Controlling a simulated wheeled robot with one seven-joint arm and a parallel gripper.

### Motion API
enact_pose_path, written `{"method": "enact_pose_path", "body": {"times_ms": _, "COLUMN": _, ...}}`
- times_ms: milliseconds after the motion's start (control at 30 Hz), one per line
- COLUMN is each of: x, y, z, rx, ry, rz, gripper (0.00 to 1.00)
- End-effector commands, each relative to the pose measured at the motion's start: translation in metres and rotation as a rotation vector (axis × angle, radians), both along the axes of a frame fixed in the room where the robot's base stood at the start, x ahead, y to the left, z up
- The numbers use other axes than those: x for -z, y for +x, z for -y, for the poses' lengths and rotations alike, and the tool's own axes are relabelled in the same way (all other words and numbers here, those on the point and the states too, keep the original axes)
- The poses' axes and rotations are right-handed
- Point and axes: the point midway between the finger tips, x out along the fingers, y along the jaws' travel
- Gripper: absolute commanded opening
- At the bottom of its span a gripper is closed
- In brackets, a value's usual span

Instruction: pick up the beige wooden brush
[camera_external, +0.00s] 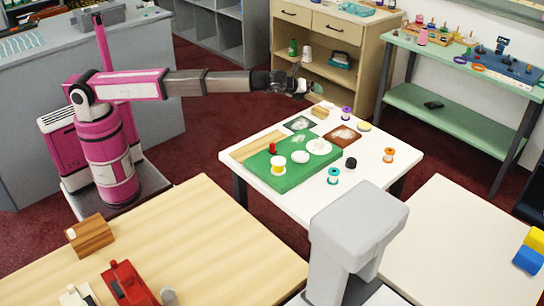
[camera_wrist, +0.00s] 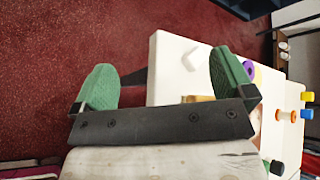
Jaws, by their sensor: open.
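A small beige block-like thing (camera_external: 319,112), which looks like the wooden brush, lies at the far edge of the white table (camera_external: 290,203). It is too small to make out bristles. In the wrist view a tan sliver (camera_wrist: 199,98) shows behind the gripper's dark bar; it may be the same brush, mostly hidden. My gripper (camera_external: 308,87) is up in the air beyond and above that far edge, apart from the brush. In the wrist view my gripper (camera_wrist: 163,62) has its two green fingers wide apart with nothing between them, over red floor and the table's edge.
A small white piece (camera_external: 328,105) lies beside the brush; a purple spool (camera_external: 346,113) stands to its right. Dark green (camera_external: 299,124) and brown (camera_external: 345,135) swatches lie nearby. A green mat (camera_external: 293,182) holds several small items. A wooden cabinet (camera_external: 368,50) stands behind.

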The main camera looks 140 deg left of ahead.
Motion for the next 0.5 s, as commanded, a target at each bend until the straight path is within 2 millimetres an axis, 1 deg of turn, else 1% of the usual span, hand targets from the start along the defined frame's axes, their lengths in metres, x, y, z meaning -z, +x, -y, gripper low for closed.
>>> {"method": "enact_pose_path", "body": {"times_ms": 33, "x": -0.004, "y": 0.011, "z": 0.010, "rx": 0.018, "ry": 0.024, "rz": -0.056, "gripper": 1.00}}
{"method": "enact_pose_path", "body": {"times_ms": 167, "x": -0.006, "y": 0.029, "z": 0.038, "rx": 0.042, "ry": 0.061, "rz": -0.181, "gripper": 1.00}}
{"method": "enact_pose_path", "body": {"times_ms": 267, "x": -0.008, "y": 0.045, "z": 0.062, "rx": 0.059, "ry": 0.096, "rz": -0.284, "gripper": 1.00}}
{"method": "enact_pose_path", "body": {"times_ms": 367, "x": -0.013, "y": 0.061, "z": 0.090, "rx": 0.073, "ry": 0.136, "rz": -0.398, "gripper": 1.00}}
{"method": "enact_pose_path", "body": {"times_ms": 400, "x": -0.015, "y": 0.067, "z": 0.102, "rx": 0.077, "ry": 0.153, "rz": -0.445, "gripper": 1.00}}
{"method": "enact_pose_path", "body": {"times_ms": 500, "x": -0.021, "y": 0.080, "z": 0.129, "rx": 0.082, "ry": 0.194, "rz": -0.549, "gripper": 1.00}}
